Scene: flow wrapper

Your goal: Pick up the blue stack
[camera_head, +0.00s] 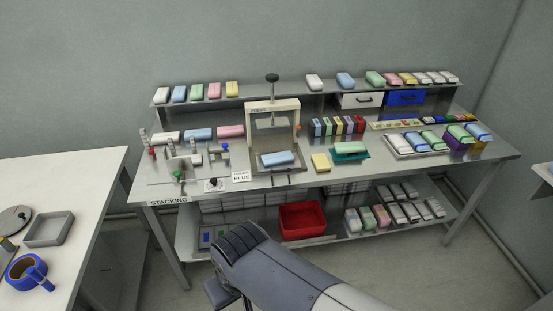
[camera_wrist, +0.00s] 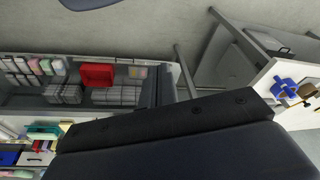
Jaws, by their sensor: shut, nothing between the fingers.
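A light-blue stack (camera_head: 277,158) lies flat on the base of the press (camera_head: 272,110), in the middle of the bench in the head view. A small sign reading BLUE (camera_head: 241,177) stands just left of the press. Other light-blue packs lie on the bench at left (camera_head: 198,134) and on the upper shelf (camera_head: 346,80). My arm's dark link crosses the lower middle of the head view, well in front of the bench. My gripper's fingers cannot be made out in either view. The wrist view is mostly filled by a dark arm link.
A red bin (camera_head: 302,220) sits on the lower shelf; it also shows in the wrist view (camera_wrist: 97,76). A yellow block (camera_head: 320,162) and a green stack on a teal holder (camera_head: 350,150) lie right of the press. A white table (camera_head: 85,180) stands at left, with floor between.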

